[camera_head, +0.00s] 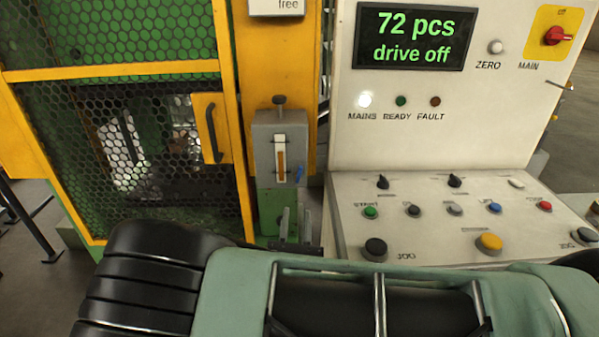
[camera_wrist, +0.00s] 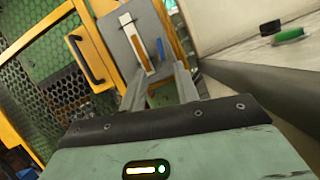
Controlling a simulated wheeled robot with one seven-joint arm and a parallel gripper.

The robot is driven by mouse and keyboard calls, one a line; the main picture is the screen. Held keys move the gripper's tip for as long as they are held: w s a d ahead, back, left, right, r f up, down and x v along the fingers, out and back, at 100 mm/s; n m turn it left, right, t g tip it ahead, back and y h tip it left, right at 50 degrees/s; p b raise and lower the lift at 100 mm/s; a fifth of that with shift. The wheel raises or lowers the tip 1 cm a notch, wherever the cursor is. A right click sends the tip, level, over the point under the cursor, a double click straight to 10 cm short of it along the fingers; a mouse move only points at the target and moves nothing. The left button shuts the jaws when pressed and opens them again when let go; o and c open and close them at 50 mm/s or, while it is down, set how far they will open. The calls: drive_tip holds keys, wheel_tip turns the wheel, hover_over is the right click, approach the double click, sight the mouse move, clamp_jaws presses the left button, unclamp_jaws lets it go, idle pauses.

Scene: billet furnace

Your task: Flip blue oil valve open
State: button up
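The blue oil valve (camera_head: 299,173) is a small blue lever at the lower right of a grey oil unit (camera_head: 262,150) with an amber-filled sight gauge (camera_head: 281,163). In the wrist view the blue valve (camera_wrist: 159,47) stands just right of the gauge, roughly upright and slightly tilted. My gripper (camera_head: 296,213) is below the valve in the head view. In the wrist view my gripper (camera_wrist: 161,72) has two fingers apart with nothing between them, pointing toward the valve. I see no contact with the valve.
A yellow-framed mesh door (camera_head: 130,72) with a black handle (camera_head: 211,133) stands left of the oil unit. A control panel (camera_head: 345,190) with buttons and knobs stands close on the right. Its screen (camera_head: 414,38) reads "72 pcs drive off".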

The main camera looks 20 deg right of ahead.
sight(299, 173)
drive_tip(key=p+x, duration=0.2)
drive_tip(key=x, duration=0.9)
drive_tip(key=shift+w+d+r+p, duration=0.1)
drive_tip(key=shift+w+p, duration=0.1)
drive_tip(key=shift+p, duration=0.1)
clamp_jaws()
